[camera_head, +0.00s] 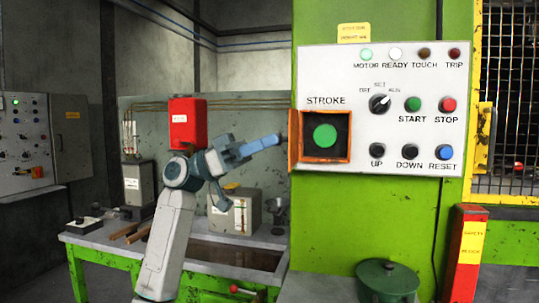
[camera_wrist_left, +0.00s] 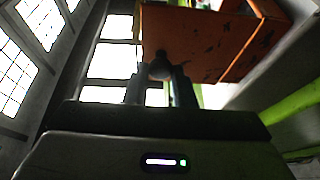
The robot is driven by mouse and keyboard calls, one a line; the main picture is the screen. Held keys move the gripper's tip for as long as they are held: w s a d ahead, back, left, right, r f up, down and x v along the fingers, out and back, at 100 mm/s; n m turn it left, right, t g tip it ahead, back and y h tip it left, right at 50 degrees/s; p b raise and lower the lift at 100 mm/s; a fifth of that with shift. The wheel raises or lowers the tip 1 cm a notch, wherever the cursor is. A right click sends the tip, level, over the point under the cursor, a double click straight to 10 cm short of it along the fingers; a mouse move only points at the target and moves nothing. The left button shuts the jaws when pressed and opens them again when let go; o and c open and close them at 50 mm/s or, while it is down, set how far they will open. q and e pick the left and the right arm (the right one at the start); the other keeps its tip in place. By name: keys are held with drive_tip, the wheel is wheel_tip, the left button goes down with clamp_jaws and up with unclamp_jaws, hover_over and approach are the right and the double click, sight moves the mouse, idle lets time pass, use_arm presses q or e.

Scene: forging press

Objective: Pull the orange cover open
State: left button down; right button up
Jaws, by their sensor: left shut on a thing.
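The orange cover (camera_head: 293,127) stands swung out at the left side of an orange-framed recess (camera_head: 320,158), seen nearly edge-on in the head view. Inside the recess, the large green STROKE button (camera_head: 325,136) shows uncovered. My left gripper (camera_head: 279,140) reaches the cover from the left. In the left wrist view, the cover (camera_wrist_left: 215,40) fills the upper middle as a scuffed orange plate. My left gripper (camera_wrist_left: 161,75) is shut on a dark round knob (camera_wrist_left: 160,66) at the cover's edge. My right gripper is in neither view.
The white control panel (camera_head: 400,75) with lamps, a dial and several buttons is on the green press body (camera_head: 380,220). A red box (camera_head: 187,122) is behind my left arm. A workbench (camera_head: 110,240) is below. A red post (camera_head: 467,250) stands at the right.

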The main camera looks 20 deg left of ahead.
use_arm(q)
drive_tip(key=shift+w+a+m+g+b, duration=0.15)
drive_tip(key=shift+a+m+g+b, duration=0.2)
drive_tip(key=shift+g, duration=0.45)
drive_tip(key=shift+w+a+m+g+b, duration=0.25)
drive_tip(key=shift+m+g, duration=0.2)
drive_tip(key=shift+g, duration=0.35)
drive_tip(key=shift+w+a+m+g+b, duration=0.1)
drive_tip(key=shift+a+m+g+b, duration=0.25)
drive_tip(key=shift+g, duration=0.45)
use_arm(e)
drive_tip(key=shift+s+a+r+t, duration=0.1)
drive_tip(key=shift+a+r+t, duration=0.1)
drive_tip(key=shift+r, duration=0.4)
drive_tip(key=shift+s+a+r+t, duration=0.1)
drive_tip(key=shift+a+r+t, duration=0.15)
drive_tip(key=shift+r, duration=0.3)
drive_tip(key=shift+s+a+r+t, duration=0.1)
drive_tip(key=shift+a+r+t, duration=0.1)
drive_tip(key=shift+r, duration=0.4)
use_arm(q)
drive_tip(key=c, duration=1.2)
unclamp_jaws()
drive_tip(key=shift+c, duration=0.2)
